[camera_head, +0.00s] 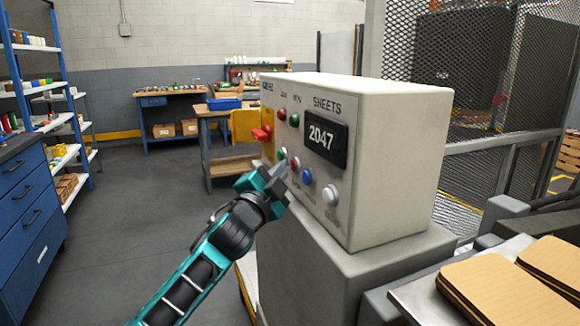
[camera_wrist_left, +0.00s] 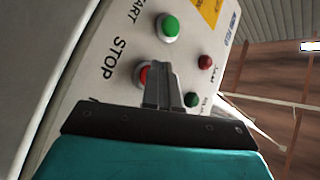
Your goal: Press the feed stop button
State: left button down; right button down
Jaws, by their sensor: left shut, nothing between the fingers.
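The red button under the label STOP (camera_wrist_left: 143,75) sits on the pale panel in the left wrist view, partly hidden behind my fingers. A green START button (camera_wrist_left: 168,27) is beside it. My left gripper (camera_wrist_left: 162,72) is shut and empty, its fingertips overlapping the edge of the red button; I cannot tell whether they touch it. In the head view my left gripper (camera_head: 279,174) is at the front of the control box (camera_head: 385,150), close to the lower row of buttons. The green button (camera_head: 283,153) shows just above it. My right gripper is not in view.
The panel also carries a blue button (camera_head: 307,177), a white button (camera_head: 330,195), a counter display (camera_head: 321,137) reading 2047, and a red switch (camera_head: 261,133) on a yellow plate. Brown pads (camera_head: 510,290) lie at lower right. A mesh fence (camera_head: 450,60) stands behind.

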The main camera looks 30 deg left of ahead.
pick_arm(q)
jog(key=shift+s, duration=0.1)
jog(key=shift+s+a+p, duration=0.3)
jog(key=shift+s+a, duration=0.25)
jog(key=shift+s, duration=0.05)
jog(key=s+a+p, duration=0.1)
jog(key=s+a, duration=0.2)
jog(key=shift+s+a, duration=0.15)
jog(key=shift+s, duration=0.25)
dwell(0.4)
